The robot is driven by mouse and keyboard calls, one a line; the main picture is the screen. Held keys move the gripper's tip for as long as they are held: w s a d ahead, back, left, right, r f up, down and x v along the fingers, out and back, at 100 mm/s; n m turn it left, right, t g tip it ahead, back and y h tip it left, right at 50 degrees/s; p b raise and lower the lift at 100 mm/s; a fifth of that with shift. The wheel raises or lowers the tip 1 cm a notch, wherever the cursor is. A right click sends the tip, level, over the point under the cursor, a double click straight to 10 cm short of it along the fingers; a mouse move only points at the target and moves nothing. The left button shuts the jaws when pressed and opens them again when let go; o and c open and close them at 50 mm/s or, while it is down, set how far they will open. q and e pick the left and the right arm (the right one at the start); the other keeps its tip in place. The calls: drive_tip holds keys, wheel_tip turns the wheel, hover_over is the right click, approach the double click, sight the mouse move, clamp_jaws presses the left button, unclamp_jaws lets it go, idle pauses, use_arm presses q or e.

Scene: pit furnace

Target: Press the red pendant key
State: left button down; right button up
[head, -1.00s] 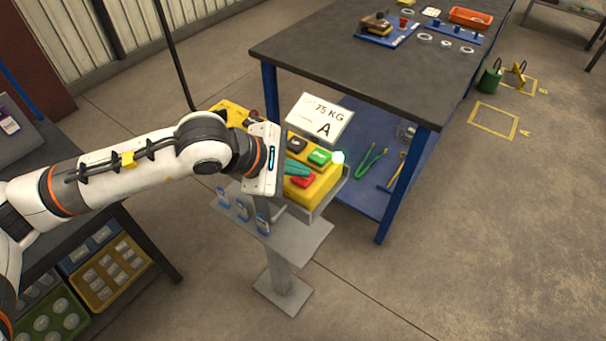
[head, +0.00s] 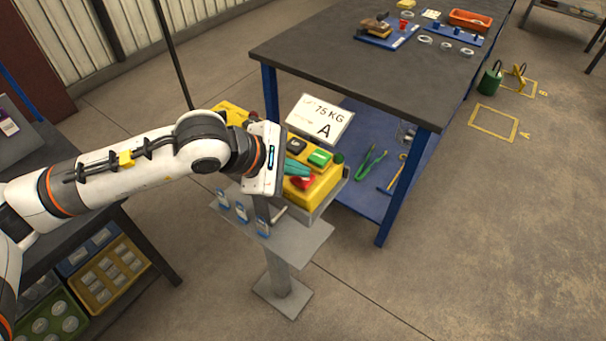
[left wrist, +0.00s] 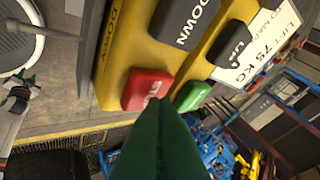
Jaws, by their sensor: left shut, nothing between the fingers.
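The yellow pendant (head: 322,188) lies on a grey stand, with black, green and red keys on its face. The red key (head: 303,183) is near its front edge, partly covered by my fingers. In the left wrist view the red key (left wrist: 146,88) has white lettering, partly hidden. My left gripper (head: 308,172) is shut and empty. Its green fingertips (left wrist: 158,105) overlap the right side of the red key in the wrist view; I cannot tell whether they touch it or it is pressed down. My right gripper is not in view.
The green key (left wrist: 192,95) is close beside the fingertips. Black DOWN (left wrist: 184,20) and UP (left wrist: 231,42) keys lie beyond. A 75 KG sign (head: 320,118) stands behind the pendant. A dark-topped workbench (head: 350,60) is behind it.

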sight(298, 180)
use_arm(q)
drive_tip(key=shift+r, duration=0.5)
drive_tip(key=shift+r+p, duration=0.8)
drive_tip(key=shift+r, duration=1.75)
drive_tip(key=shift+d, duration=0.1)
